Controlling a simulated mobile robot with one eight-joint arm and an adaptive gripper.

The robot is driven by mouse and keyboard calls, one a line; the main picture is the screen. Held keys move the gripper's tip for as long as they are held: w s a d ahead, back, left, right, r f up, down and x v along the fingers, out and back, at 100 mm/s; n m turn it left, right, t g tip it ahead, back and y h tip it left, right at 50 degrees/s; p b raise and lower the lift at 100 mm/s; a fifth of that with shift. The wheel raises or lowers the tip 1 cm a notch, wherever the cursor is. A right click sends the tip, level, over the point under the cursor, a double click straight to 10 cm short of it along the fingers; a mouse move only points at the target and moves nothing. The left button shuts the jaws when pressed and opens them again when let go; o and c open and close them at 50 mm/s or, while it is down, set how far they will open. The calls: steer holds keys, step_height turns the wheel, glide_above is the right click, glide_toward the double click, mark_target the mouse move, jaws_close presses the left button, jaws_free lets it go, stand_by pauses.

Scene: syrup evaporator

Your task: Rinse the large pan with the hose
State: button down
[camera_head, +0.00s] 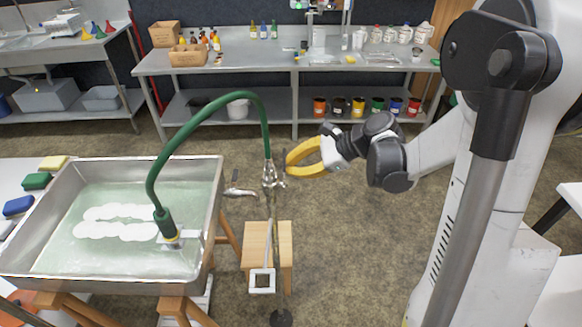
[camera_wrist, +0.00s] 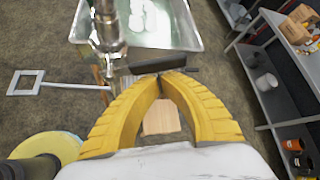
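The large metal pan (camera_head: 208,190) stands on wooden trestles at left, with pale greenish liquid or sheen and white foam-like patches (camera_head: 115,222) inside. The green hose (camera_head: 228,97) arches from a metal valve (camera_head: 270,175) on an upright post down into the pan. Its nozzle end (camera_head: 167,225) is at the pan's right inner side. The pan also shows in the wrist view (camera_wrist: 186,30). My gripper (camera_head: 287,160) is beside the valve, its yellow fingertips (camera_wrist: 161,76) drawn together at a dark bar (camera_wrist: 152,65). I cannot tell whether the bar is between them.
A wooden stool (camera_head: 257,237) stands below the post, with a pale square frame (camera_head: 261,281) in front. Coloured sponges (camera_head: 36,181) lie left of the pan. A metal bench (camera_head: 230,60) with bottles and jars runs along the back. The floor between the bench and pan is mostly clear.

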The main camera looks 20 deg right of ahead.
steer(key=shift+r+n+t, duration=0.3)
steer(key=shift+r+t, duration=0.05)
steer(key=shift+t, duration=0.05)
stand_by(0.4)
steer(key=shift+s+a+r+n+t+b, duration=0.1)
steer(key=shift+s+r+n+t+b, duration=0.2)
steer(key=shift+r+n+t, duration=0.3)
steer(key=shift+s+a+r+n+t+b, duration=0.1)
steer(key=shift+s+r+n+t+b, duration=0.3)
steer(key=shift+r+t, duration=0.35)
steer(key=shift+s+a+r+n+t+b, duration=0.1)
steer(key=shift+s+r+n+t+b, duration=0.15)
steer(key=shift+r+n+t, duration=0.4)
steer(key=shift+s, duration=0.1)
